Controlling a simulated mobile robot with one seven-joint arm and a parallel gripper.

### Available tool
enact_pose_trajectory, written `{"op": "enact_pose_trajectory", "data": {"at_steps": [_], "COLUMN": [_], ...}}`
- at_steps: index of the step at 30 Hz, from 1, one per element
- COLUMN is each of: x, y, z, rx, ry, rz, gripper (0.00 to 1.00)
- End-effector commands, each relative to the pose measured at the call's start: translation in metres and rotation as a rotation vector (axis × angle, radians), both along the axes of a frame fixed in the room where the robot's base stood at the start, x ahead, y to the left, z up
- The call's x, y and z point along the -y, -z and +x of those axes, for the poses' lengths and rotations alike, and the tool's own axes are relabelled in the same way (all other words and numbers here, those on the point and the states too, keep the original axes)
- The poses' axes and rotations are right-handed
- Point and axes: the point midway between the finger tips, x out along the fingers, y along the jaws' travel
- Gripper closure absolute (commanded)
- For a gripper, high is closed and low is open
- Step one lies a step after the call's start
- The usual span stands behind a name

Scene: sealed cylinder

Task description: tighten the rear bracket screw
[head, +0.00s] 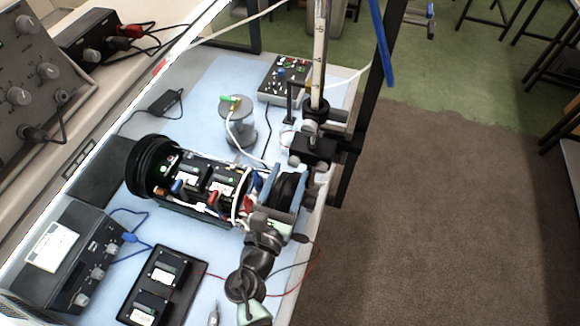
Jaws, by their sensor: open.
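The opened cylinder assembly (205,187) lies on the light blue bench mat, its inner frame carrying boards, wires and coloured parts. A black ringed end cap (150,168) closes its left end. A dark round end piece (287,190) with blue edges is at its right end. My arm comes up from the bottom edge, and my gripper (257,218) is at the assembly's lower right, close to the end piece. It is open; I cannot tell whether it touches anything. The rear bracket screw cannot be made out; it is too small or hidden behind my arm.
A clamp stand (317,75) with a black clamp rises just right of the assembly. Loose cables cross the mat. The bench's right edge is near.

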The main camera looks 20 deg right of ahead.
Motion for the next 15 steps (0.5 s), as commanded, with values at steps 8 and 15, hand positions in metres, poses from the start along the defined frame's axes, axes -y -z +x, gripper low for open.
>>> {"op": "enact_pose_trajectory", "data": {"at_steps": [8, 15], "x": [0.0082, 0.0081], "y": [0.0002, 0.0004], "z": [0.0121, 0.0118], "rx": [0.000, 0.000], "ry": [0.000, 0.000], "rz": [0.001, 0.001], "gripper": [0.39, 0.48]}}
